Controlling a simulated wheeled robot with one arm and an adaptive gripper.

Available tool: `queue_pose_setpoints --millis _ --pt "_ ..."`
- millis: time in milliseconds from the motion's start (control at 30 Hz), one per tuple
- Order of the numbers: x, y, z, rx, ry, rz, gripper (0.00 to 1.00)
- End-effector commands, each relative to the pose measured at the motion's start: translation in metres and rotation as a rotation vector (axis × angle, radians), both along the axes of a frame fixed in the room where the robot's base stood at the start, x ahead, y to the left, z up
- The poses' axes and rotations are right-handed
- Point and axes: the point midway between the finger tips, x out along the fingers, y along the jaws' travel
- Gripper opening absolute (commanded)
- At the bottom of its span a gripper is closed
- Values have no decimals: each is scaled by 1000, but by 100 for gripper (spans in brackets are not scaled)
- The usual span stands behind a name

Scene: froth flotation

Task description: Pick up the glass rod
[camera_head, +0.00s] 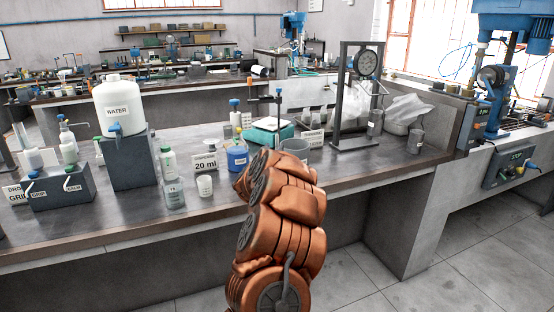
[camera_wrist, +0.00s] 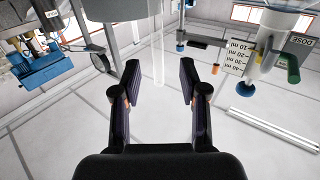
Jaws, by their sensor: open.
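A clear, upright rod-like glass piece, which looks like the glass rod (camera_wrist: 158,40), shows in the wrist view. My gripper (camera_wrist: 160,78) is open, with one dark finger on each side of the rod. No contact between fingers and rod is visible. In the head view my orange arm reaches over the bench's front edge and hides the gripper; I cannot make out the rod there.

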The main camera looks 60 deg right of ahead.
Motion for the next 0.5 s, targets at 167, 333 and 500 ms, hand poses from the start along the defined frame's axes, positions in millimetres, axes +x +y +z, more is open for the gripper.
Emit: queue_pose_setpoints --millis 167,333,500 --pt "3 -15 -1 -1 2 -1 43" --pt "9 -30 -2 0 2 1 43" --pt "13 -42 -1 -2 0 -1 43"
